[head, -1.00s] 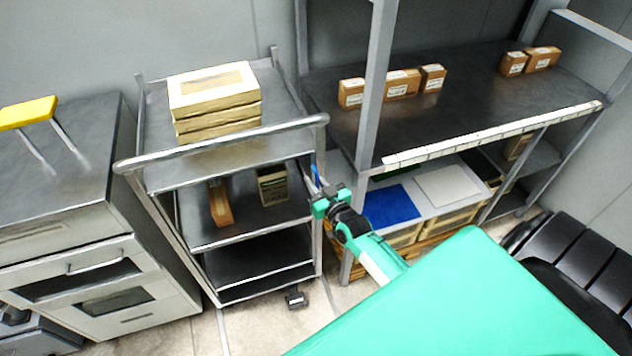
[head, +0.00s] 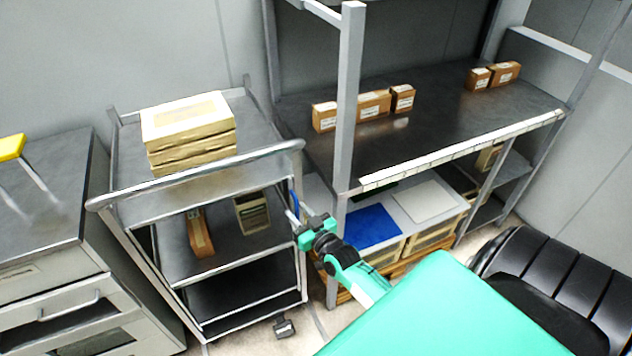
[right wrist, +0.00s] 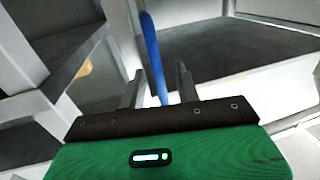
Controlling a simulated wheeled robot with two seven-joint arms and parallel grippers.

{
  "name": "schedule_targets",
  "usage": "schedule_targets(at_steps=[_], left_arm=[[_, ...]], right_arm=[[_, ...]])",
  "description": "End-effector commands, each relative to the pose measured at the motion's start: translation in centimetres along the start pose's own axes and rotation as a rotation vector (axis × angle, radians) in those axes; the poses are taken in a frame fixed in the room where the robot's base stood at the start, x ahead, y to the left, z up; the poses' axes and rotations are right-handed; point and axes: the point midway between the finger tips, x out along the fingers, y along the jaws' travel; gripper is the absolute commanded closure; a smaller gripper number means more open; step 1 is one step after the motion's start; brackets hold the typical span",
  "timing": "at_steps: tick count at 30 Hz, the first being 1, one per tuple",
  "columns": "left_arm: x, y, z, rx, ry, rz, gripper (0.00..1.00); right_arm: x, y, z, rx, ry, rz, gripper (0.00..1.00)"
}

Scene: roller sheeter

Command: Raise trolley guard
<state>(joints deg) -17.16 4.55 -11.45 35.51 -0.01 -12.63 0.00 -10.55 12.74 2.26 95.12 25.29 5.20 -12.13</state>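The grey metal trolley (head: 128,212) stands left of centre in the head view, with a thick tubular rail (head: 200,172) across its front top edge. A narrow blue strip (head: 294,198) shows at the trolley's right side, and it also shows in the right wrist view (right wrist: 153,55). I cannot tell which part is the guard. My right gripper (head: 293,217) is beside the trolley's right front post, below the rail end. In the right wrist view its two fingers (right wrist: 159,88) are apart, with the blue strip between them and gaps on both sides. My left gripper is not in view.
Cream boxes (head: 190,135) are stacked on the trolley's top, and small boxes lie on its middle shelf. A metal rack (head: 440,125) with brown boxes (head: 372,105) stands close on the right. A drawer cabinet (head: 50,255) stands at left.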

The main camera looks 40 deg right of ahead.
Motion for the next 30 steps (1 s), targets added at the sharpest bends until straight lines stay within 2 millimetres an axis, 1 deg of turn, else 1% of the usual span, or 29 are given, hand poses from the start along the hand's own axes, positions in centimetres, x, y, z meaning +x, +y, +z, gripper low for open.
schedule_targets(at_steps=[1,9,15,21,30], left_arm=[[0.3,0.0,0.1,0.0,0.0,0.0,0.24],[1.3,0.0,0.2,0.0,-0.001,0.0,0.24],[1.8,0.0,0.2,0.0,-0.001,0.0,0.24],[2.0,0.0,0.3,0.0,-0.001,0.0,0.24],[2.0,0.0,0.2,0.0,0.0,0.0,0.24]], right_arm=[[-1.1,0.0,0.3,0.0,-0.003,0.0,0.67],[-6.2,-0.1,0.3,0.002,-0.002,-0.001,0.67],[-9.1,-0.1,0.2,0.001,0.0,-0.001,0.67],[-10.6,-0.1,0.1,0.002,0.001,-0.001,0.67],[-10.9,-0.1,0.0,0.002,0.002,-0.001,0.67]])
